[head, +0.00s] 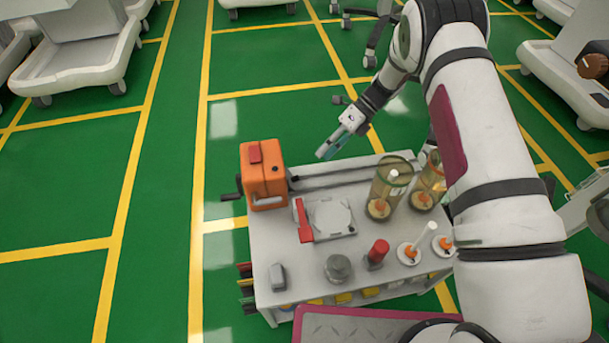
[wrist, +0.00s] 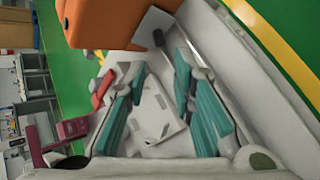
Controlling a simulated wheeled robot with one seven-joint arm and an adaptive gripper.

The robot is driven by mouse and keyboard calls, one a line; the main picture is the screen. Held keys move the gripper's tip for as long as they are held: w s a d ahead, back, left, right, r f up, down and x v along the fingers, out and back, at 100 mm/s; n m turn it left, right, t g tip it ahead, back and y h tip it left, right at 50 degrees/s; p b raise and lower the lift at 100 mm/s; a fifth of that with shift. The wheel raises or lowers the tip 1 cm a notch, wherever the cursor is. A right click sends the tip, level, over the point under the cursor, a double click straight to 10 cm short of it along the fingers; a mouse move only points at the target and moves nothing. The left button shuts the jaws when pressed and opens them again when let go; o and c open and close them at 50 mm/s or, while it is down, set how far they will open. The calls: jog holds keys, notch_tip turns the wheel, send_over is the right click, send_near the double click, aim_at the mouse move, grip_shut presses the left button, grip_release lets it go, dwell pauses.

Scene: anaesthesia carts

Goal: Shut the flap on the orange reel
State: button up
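The orange reel (head: 263,182) is a boxy orange unit at the back left corner of the cart top, with a dark crank on its left and a red piece on top. In the wrist view its orange body (wrist: 120,18) fills the top, with a pale plate (wrist: 152,25) and a dark knob against it. I cannot tell for sure which part is the flap or how far open it is. My gripper (head: 332,145) hangs right of the reel, above the cart's back edge, apart from it. Its teal fingers (wrist: 158,75) are spread and empty.
The cart top (head: 275,240) also holds a white plate device (head: 329,218) with a red lever (head: 304,221), clear canisters (head: 388,188), a red-capped item (head: 377,252) and a grey knob (head: 338,268). Green floor lies free left of the cart.

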aim_at(294, 177)
jog(key=b+x, duration=0.3)
jog(key=x, duration=0.7)
jog(key=shift+w, duration=0.1)
grip_shut()
